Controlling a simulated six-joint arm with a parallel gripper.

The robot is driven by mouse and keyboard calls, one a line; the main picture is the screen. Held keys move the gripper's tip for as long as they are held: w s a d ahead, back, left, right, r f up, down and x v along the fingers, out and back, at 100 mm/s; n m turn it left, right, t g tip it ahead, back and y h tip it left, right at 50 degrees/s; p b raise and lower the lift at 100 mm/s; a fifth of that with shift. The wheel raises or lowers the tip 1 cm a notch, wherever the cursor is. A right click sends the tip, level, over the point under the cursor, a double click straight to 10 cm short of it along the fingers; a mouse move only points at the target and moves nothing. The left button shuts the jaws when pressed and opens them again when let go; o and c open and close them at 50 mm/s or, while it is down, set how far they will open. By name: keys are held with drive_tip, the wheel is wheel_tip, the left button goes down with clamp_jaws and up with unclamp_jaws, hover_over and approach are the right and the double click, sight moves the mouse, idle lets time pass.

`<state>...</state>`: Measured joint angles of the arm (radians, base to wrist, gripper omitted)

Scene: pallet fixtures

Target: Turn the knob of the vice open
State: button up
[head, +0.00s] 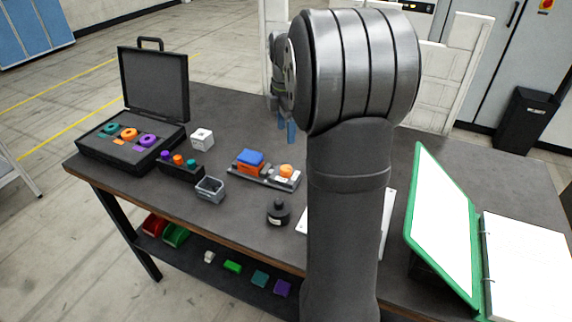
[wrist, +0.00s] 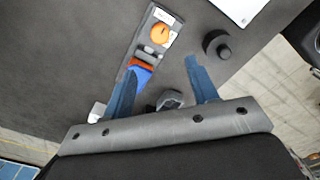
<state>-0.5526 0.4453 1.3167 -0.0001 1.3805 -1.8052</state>
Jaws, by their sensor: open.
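The vice (head: 265,183) is a grey fixture in the middle of the table, with a blue block (head: 250,157) and an orange block (head: 249,169) at its left end. Its round orange knob (head: 286,170) sits at the right end. In the wrist view the vice (wrist: 139,37) runs up from the left finger, with the knob (wrist: 161,33) near the top. My gripper (head: 287,132) is above the table behind the vice in the head view. Its blue fingers (wrist: 160,78) stand wide apart and empty, touching neither knob nor blocks as far as I can see.
A black knobbed weight (head: 278,212) stands right of the vice in front. A grey open box (head: 210,189), a dark rack of coloured pegs (head: 181,172) and a white cube (head: 202,138) lie left. An open case (head: 153,85) is at far left, a green-framed board (head: 440,220) right.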

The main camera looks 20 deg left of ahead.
sight(286, 168)
wheel_tip(286, 168, down, 13)
drive_tip(key=shift+f, duration=0.15)
drive_tip(key=c, duration=1)
drive_tip(key=shift+o, duration=0.2)
